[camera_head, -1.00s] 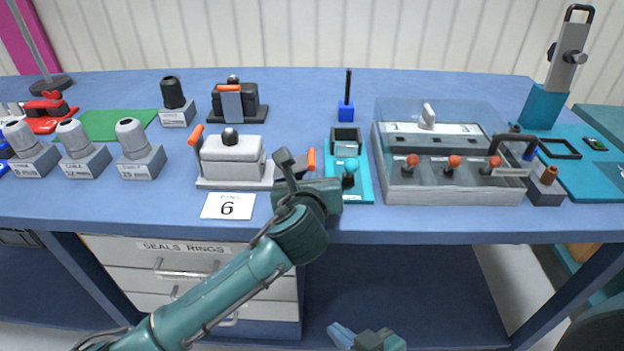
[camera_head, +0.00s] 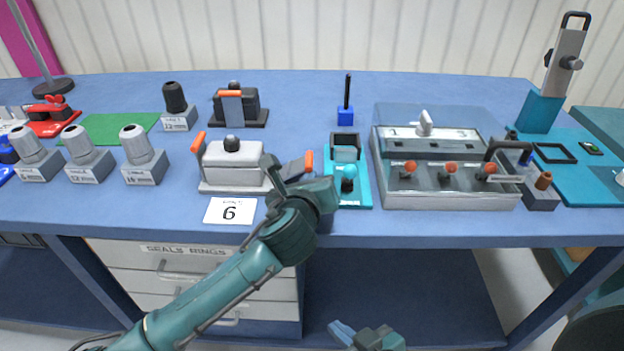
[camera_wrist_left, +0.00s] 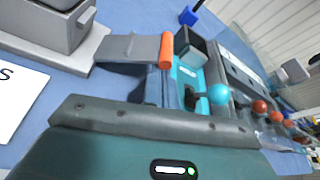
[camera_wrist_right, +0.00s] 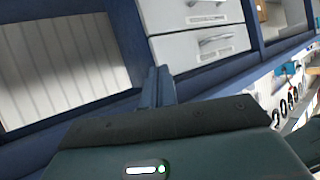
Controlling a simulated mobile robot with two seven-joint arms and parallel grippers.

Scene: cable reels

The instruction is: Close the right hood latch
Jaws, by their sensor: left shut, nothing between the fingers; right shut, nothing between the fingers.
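The grey hood (camera_head: 232,163) with a black knob stands on a light base on the bench. Its left latch (camera_head: 198,143) has an orange end and is tilted up and outward. Its right latch (camera_head: 309,161) also has an orange end and sticks out to the right; in the left wrist view it is a flat grey lever with an orange tip (camera_wrist_left: 166,50). My left gripper (camera_wrist_left: 153,88) is shut and empty, close beside this lever; whether they touch cannot be told. In the head view my wrist hides its fingers. My right gripper (camera_head: 342,333) is shut and empty, low in front of the bench.
A teal fixture (camera_head: 357,190) with a turquoise ball knob stands right of the hood. A clear-covered grey box (camera_head: 450,195) with several orange-topped toggles is farther right. Grey cable glands (camera_head: 88,160) stand left.

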